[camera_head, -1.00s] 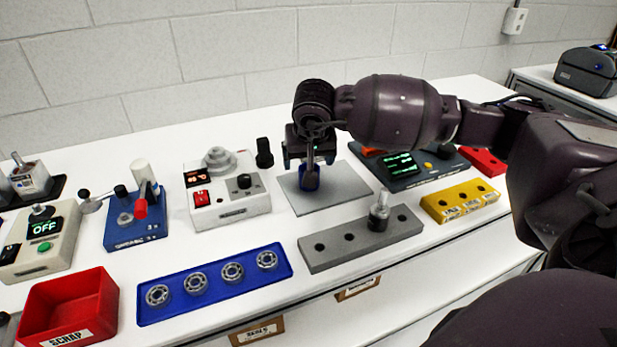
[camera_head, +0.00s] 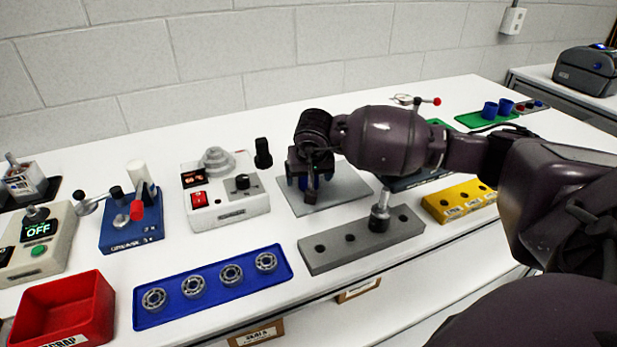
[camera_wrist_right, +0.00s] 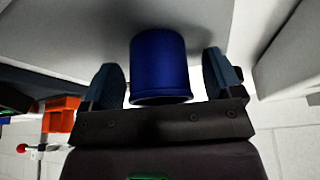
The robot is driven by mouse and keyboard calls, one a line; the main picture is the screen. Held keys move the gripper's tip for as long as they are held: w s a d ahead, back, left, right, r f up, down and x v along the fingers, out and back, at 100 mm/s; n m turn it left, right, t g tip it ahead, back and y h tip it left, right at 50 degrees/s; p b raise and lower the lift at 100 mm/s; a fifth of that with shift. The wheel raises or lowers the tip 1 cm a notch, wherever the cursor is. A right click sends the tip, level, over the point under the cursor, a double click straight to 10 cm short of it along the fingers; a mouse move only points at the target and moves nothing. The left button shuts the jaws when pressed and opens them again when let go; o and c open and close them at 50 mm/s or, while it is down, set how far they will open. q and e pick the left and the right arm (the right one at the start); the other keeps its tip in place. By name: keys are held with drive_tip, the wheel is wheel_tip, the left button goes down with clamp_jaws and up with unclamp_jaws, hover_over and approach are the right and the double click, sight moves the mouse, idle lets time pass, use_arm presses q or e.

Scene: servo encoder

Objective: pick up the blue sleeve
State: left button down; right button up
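The blue sleeve (camera_wrist_right: 160,65) stands between the two fingers of my right gripper (camera_wrist_right: 165,85) in the right wrist view. In the head view, my right gripper (camera_head: 311,195) is low over the grey plate (camera_head: 345,190) and hides most of the sleeve. Two other blue sleeves (camera_head: 497,109) stand on a green tray (camera_head: 470,120) at the back right. My left gripper is not in view.
A grey block with holes and a metal post (camera_head: 335,252) lies in front of the plate. A white device (camera_head: 230,208) stands to its left, a yellow block (camera_head: 445,208) to its right. A blue bearing tray (camera_head: 215,301) and red bin (camera_head: 62,310) are front left.

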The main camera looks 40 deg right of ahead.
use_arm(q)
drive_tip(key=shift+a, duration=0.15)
use_arm(e)
drive_tip(key=c, duration=0.9)
drive_tip(key=shift+r, duration=0.1)
drive_tip(key=shift+c, duration=0.2)
